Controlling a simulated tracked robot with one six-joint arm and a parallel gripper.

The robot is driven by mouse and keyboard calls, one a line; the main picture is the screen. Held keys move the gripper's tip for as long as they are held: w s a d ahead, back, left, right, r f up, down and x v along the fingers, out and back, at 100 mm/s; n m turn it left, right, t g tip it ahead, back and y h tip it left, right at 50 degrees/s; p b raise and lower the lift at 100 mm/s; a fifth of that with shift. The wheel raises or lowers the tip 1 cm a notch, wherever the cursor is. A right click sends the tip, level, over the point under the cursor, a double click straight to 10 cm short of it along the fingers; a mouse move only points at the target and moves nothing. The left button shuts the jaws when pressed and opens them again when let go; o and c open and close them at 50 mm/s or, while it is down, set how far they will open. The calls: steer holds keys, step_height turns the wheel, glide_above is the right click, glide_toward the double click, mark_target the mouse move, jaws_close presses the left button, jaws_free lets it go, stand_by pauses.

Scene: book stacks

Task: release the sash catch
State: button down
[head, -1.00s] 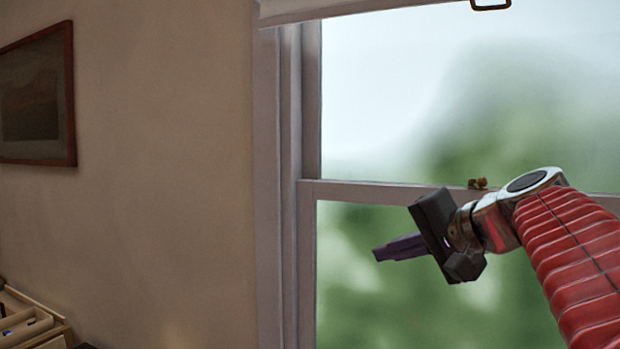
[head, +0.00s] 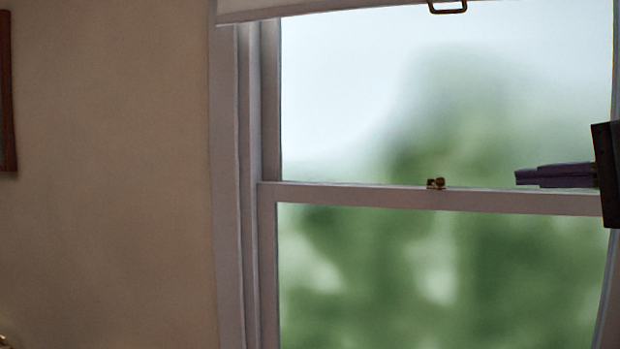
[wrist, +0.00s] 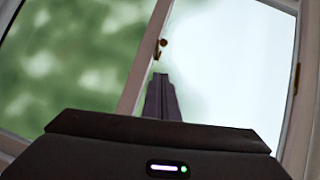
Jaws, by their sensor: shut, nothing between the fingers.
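The fingers are together and empty, and apart from the catch. In the wrist view my gripper (wrist: 160,76) points along the rail toward the catch. The catch's finer shape is too small to tell.
The window frame (head: 245,150) stands at the left, beside a bare wall (head: 110,180). A picture frame's edge (head: 7,95) shows at far left. Space before the panes is clear.

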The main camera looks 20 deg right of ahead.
steer(key=shift+s+r, duration=0.15)
glide_toward(437, 181)
steer(key=w+d, duration=0.4)
steer(key=w, duration=0.1)
steer(key=shift+w+a+f, duration=0.35)
steer(key=shift+a+f, duration=0.1)
steer(key=shift+a, duration=0.25)
stand_by(0.4)
stand_by(0.3)
